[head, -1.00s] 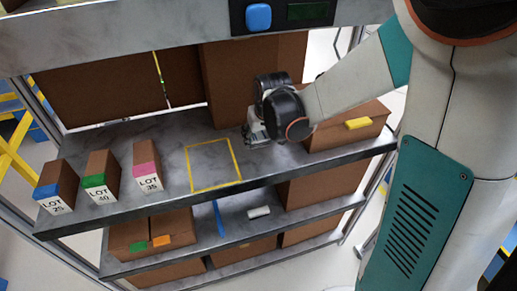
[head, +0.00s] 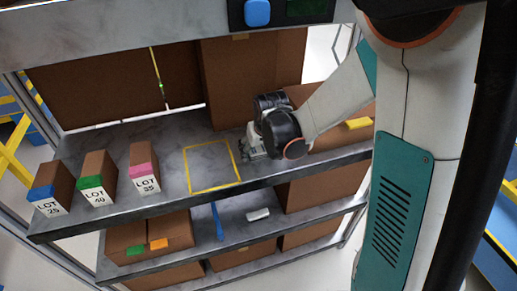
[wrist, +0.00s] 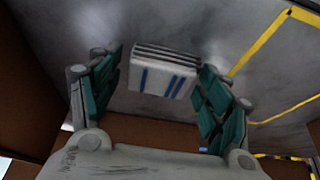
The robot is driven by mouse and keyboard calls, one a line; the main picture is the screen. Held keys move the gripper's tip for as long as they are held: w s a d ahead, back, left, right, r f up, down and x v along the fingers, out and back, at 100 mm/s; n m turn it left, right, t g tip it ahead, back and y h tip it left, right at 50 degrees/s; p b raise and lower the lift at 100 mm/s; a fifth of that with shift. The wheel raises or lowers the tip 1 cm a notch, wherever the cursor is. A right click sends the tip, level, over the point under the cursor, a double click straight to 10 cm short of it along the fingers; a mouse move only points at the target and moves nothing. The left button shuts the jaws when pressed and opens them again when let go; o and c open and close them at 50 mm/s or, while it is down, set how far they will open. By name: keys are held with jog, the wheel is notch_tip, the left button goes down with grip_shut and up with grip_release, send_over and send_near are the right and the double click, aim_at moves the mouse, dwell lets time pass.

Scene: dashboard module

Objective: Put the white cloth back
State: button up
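The white cloth (wrist: 163,75) is a folded stack with blue stripes. It lies on the grey shelf surface and shows between my fingers in the wrist view. My gripper (wrist: 160,85) is open, with one teal finger on each side of the cloth. The right finger looks close to the cloth and a gap shows at the left. In the head view my gripper (head: 252,150) is low over the upper shelf (head: 165,140), just right of the yellow outlined square (head: 212,168). There the cloth is hidden behind my gripper.
Lot boxes with blue (head: 50,188), green (head: 97,178) and pink (head: 145,168) bands stand on the left of the upper shelf. A tall brown box (head: 255,85) is behind my gripper. A white item (head: 258,215) lies on the lower shelf. The yellow square is empty.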

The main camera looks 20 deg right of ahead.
jog(key=shift+r, duration=0.1)
jog(key=p+v, duration=0.3)
jog(key=v, duration=0.8)
jog(key=s+r+t, duration=0.1)
jog(key=s+r, duration=0.3)
jog(key=s, duration=0.5)
jog(key=s+r+t, duration=0.1)
jog(key=s+r, duration=0.4)
jog(key=s, duration=0.4)
jog(key=shift+s+r+t, duration=0.2)
jog(key=shift+r+t, duration=0.1)
jog(key=shift+t, duration=0.1)
jog(key=shift+c, duration=0.2)
